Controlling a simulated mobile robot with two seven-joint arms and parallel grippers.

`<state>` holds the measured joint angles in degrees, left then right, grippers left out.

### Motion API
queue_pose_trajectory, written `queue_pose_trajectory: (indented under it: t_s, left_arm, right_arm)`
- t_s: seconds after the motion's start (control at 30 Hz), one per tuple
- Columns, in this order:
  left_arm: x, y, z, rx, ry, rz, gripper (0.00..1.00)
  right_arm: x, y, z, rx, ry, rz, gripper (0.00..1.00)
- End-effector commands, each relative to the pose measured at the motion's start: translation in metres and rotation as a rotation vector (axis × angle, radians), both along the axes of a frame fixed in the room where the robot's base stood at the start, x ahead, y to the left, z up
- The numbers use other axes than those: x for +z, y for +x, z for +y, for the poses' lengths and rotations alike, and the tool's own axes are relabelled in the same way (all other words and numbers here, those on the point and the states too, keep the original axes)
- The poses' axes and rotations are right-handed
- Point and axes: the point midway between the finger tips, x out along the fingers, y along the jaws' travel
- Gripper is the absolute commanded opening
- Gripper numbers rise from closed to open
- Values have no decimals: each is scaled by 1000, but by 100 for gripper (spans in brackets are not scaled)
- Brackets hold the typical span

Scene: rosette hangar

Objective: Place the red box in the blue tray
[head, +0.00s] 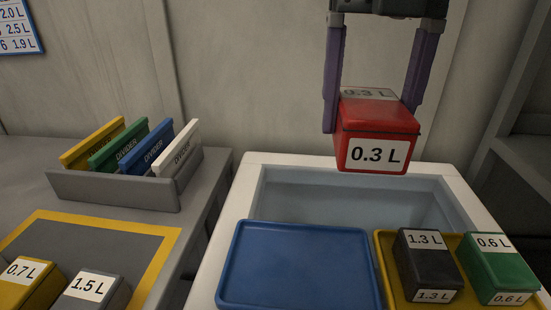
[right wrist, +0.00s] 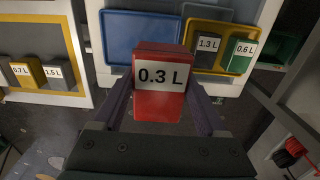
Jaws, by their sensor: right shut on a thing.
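The red box (head: 376,134), labelled 0.3 L, is held in the air between the two purple fingers of my right gripper (head: 372,115). It also shows in the right wrist view (right wrist: 160,88), upright between the fingers. The blue tray (head: 298,265) is empty and lies at the front of the white unit in the head view, below and left of the held box. It also shows in the right wrist view (right wrist: 141,36). My left gripper is in neither view.
A yellow tray (head: 384,272) right of the blue tray holds a black 1.3 L box (head: 427,265) and a green 0.6 L box (head: 495,267). A recessed basin (head: 350,198) lies behind the trays. A grey divider rack (head: 112,190) and yellow (head: 28,288) and grey (head: 92,293) boxes stand left.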

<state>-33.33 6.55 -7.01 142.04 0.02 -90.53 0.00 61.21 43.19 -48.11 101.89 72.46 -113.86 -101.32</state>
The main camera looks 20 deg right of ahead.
Motion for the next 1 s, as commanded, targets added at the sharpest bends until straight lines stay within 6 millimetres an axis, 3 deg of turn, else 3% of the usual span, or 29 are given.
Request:
queue_pose_trajectory:
  t_s: [0.5,1.0]
  left_arm:
    - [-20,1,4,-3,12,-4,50]
    - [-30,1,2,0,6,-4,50]
  right_arm:
    - [-135,-1,0,0,0,4,10]
    - [-195,-1,-1,1,-2,1,10]
